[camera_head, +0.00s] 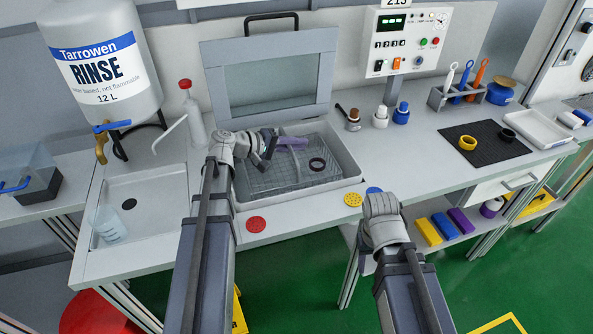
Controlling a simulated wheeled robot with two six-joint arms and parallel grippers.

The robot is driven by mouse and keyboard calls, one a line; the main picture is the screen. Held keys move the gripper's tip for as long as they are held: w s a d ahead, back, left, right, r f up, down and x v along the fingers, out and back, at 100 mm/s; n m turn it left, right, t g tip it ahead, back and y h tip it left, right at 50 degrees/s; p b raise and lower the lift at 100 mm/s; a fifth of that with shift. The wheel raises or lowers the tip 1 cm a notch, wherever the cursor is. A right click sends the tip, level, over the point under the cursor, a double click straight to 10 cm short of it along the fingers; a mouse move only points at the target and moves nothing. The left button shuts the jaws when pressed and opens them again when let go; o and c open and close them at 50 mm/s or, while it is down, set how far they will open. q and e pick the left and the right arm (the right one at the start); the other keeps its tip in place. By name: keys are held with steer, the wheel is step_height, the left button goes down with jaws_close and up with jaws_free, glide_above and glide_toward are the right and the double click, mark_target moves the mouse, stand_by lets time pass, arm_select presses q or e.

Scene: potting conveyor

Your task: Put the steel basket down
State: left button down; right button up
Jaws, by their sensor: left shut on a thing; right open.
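The steel basket (285,178) is a wire mesh tray. It shows inside the open white-rimmed tank (344,160) in the middle of the bench. Whether it rests on the tank floor or hangs just above it I cannot tell. A dark ring (317,164) lies in the basket.
The tank's glazed lid (266,82) stands open behind it. A sink (150,207) is at left. Red (256,224) and yellow (353,200) discs lie at the front edge. Bottles (381,117) stand right of the tank. The bench before the black mat (490,148) is clear.

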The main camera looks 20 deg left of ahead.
arm_select(q)
steer(key=shift+f+b, duration=2.55)
steer(key=shift+f, duration=0.65)
steer(key=shift+r, duration=0.15)
steer(key=c, duration=0.9)
jaws_free()
